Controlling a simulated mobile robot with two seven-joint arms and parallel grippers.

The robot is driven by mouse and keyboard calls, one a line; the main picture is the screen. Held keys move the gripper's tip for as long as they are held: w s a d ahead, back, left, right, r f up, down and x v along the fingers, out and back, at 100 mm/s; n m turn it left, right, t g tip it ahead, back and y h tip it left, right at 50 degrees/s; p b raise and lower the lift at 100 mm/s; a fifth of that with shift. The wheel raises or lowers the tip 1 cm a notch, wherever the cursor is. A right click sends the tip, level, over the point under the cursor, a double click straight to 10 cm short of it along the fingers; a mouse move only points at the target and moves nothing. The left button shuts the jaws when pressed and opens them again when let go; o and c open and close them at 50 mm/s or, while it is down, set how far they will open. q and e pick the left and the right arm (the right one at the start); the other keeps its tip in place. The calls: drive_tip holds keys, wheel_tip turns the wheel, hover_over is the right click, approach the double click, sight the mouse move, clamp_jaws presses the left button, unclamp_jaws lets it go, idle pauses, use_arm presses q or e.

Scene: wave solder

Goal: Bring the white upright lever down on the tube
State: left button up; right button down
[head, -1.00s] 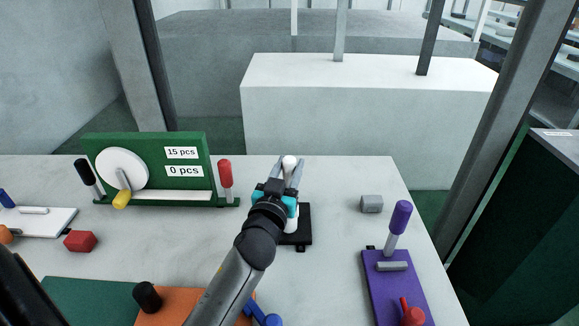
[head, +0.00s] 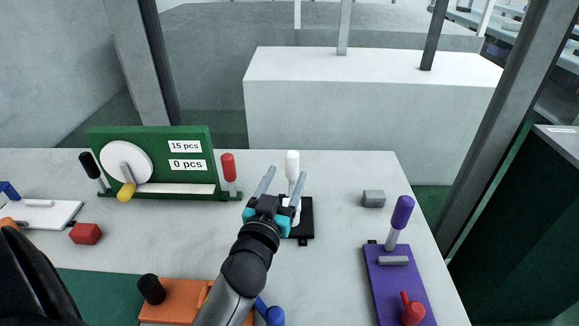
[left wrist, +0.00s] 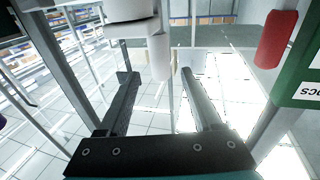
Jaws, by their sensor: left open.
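The white lever (head: 292,165) stands upright on a small black base (head: 305,220) near the middle of the table. My left gripper (head: 283,176) is open, with its fingers pointing away from me, in front of the lever. It hides the lever's lower part and much of the base, so I cannot make out the tube there. In the left wrist view a white cylindrical part (left wrist: 160,55), probably of the lever, shows beyond and between the open fingers (left wrist: 162,85). My right gripper is out of view.
A green counter panel (head: 195,145) with a red handle (head: 229,168) stands to the left. A purple fixture (head: 389,287) with a purple lever (head: 402,212) is at right, near a grey block (head: 373,198). An orange fixture (head: 180,300) is in front.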

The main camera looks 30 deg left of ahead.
use_arm(q)
drive_tip(key=shift+s+d, duration=0.2)
drive_tip(key=shift+s, duration=0.65)
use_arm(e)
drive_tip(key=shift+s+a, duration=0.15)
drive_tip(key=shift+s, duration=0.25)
